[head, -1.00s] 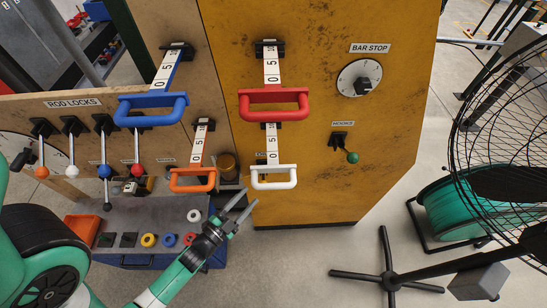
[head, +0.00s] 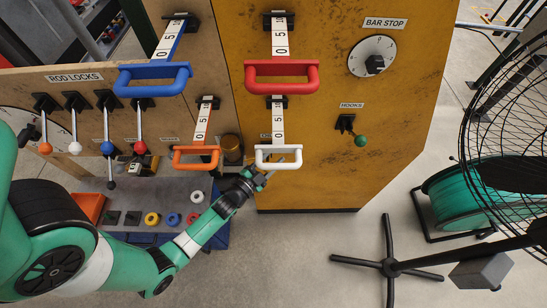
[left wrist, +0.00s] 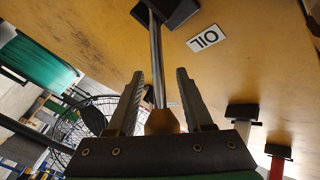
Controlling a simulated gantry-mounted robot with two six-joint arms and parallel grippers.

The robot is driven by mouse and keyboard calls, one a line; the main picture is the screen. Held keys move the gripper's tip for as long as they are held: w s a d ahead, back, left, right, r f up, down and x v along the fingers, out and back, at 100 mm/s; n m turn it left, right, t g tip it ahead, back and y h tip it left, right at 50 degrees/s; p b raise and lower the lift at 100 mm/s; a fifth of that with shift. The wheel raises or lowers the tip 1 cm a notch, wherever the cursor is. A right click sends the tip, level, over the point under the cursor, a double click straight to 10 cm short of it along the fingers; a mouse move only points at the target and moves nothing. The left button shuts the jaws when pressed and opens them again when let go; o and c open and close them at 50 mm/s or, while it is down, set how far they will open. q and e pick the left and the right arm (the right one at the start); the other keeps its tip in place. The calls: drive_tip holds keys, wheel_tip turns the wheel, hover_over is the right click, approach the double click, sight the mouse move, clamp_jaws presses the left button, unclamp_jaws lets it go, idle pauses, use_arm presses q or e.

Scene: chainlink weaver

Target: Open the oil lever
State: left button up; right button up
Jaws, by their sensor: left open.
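The oil lever (left wrist: 157,60) shows in the left wrist view, beside a label reading OIL (left wrist: 207,39). It has a black base, a thin metal rod and an ochre knob (left wrist: 162,122). My left gripper (left wrist: 160,78) is open, with one finger on each side of the rod and the knob between the fingers near the palm. I cannot tell whether either finger touches it. In the head view the left gripper (head: 266,172) is just by the white handle (head: 279,163), low on the yellow panel (head: 310,190); the oil lever is hidden there. My right gripper is not in view.
A red handle (head: 281,84), an orange handle (head: 196,164) and a blue handle (head: 152,85) stick out nearby. The green hooks lever (head: 360,141) and bar stop dial (head: 373,56) are to the right. A black fan (head: 500,150) stands far right.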

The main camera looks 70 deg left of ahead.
use_arm(q)
drive_tip(key=shift+c, duration=0.3)
clamp_jaws()
drive_tip(key=shift+r, duration=0.3)
idle(0.8)
